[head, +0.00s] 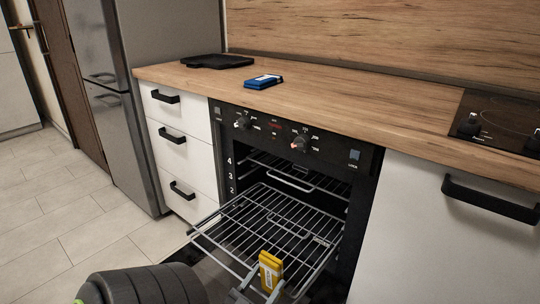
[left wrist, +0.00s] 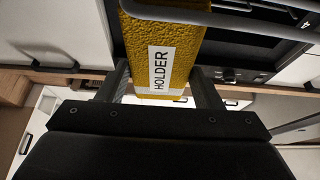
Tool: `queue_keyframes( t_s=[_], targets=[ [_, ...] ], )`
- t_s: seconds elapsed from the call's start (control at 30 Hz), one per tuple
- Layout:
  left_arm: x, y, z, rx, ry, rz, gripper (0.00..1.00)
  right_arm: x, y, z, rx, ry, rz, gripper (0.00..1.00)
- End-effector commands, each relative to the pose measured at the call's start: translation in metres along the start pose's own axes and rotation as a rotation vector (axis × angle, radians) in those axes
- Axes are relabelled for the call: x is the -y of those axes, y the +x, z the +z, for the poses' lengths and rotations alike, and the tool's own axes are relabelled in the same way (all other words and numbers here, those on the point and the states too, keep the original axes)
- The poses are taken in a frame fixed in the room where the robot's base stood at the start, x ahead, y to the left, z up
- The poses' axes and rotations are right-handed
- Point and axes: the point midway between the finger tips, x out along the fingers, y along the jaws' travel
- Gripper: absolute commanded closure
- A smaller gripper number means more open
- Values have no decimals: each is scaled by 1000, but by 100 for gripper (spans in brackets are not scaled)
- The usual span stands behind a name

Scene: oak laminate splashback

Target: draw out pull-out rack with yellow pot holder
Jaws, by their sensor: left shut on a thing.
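The pull-out rack (head: 275,222) is a wire oven rack that sticks well out of the open oven, roughly level. The yellow pot holder (head: 270,268) is at the rack's front edge. It also shows in the left wrist view (left wrist: 163,48), with a white label reading HOLDER. My left gripper (head: 262,287) is shut on the pot holder, one finger on each side of it. In the left wrist view a grey rack bar (left wrist: 225,17) crosses over the pot holder's end. I cannot tell if the holder is folded around the bar. My right gripper is not in view.
The oven control panel (head: 290,138) is above the opening. A blue and white packet (head: 263,81) and a dark board (head: 217,62) lie on the wooden worktop (head: 350,110). White drawers (head: 178,150) and a fridge stand left. The tiled floor at left is clear.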

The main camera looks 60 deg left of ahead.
Motion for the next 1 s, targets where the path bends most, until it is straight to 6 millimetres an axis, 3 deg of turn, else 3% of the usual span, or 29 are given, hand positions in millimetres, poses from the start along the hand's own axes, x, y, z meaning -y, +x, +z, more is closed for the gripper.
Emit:
queue_keyframes(
  t_s=[0.03,0.6,1.0],
  targets=[
    [3,-15,14,58,13,-4,82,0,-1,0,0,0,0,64],
    [3,-50,-3,58,13,-3,82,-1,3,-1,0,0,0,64],
    [3,-55,-5,57,14,-2,82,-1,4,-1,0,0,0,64]
  ],
)
